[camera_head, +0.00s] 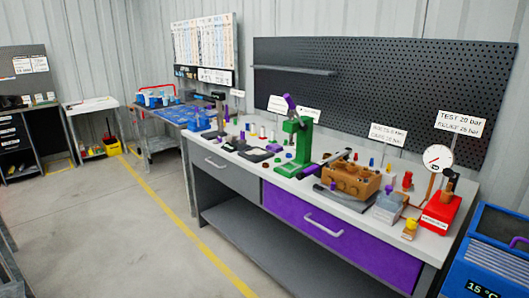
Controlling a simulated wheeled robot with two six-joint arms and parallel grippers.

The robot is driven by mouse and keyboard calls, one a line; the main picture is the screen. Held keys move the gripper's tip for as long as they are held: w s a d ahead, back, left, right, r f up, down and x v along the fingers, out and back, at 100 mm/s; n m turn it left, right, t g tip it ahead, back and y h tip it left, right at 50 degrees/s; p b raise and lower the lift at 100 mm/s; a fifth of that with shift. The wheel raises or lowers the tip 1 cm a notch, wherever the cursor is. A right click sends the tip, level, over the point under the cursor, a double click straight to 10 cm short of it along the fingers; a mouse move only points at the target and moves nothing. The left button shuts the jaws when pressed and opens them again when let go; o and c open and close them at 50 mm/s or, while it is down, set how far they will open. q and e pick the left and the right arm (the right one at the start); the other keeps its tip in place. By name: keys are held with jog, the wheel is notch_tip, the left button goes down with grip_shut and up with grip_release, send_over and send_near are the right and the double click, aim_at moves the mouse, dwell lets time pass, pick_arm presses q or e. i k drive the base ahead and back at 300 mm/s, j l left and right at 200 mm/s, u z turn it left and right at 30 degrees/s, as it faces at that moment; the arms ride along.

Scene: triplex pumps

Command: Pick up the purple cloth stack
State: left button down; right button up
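I cannot make out a purple cloth stack for certain. Small purple patches show on the workbench (350,215): one on top of the green press (296,150), one on top of a grey box (388,208) at the right, and one by the brown block (352,180). They are too small to tell whether any is cloth. Neither of my grippers is in view.
The workbench has a grey drawer and a purple drawer (318,228), with a pegboard (390,90) behind it. A red gauge unit (440,213) stands at its right end, beside a blue cooler (497,245). The floor (110,230) at left is clear, with yellow lines.

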aim_at(273, 147)
jog(key=i+j+z, duration=0.25)
jog(key=i+j, duration=0.4)
jog(key=i+j+z, duration=0.2)
jog(key=i+j, duration=0.4)
jog(key=j, duration=0.15)
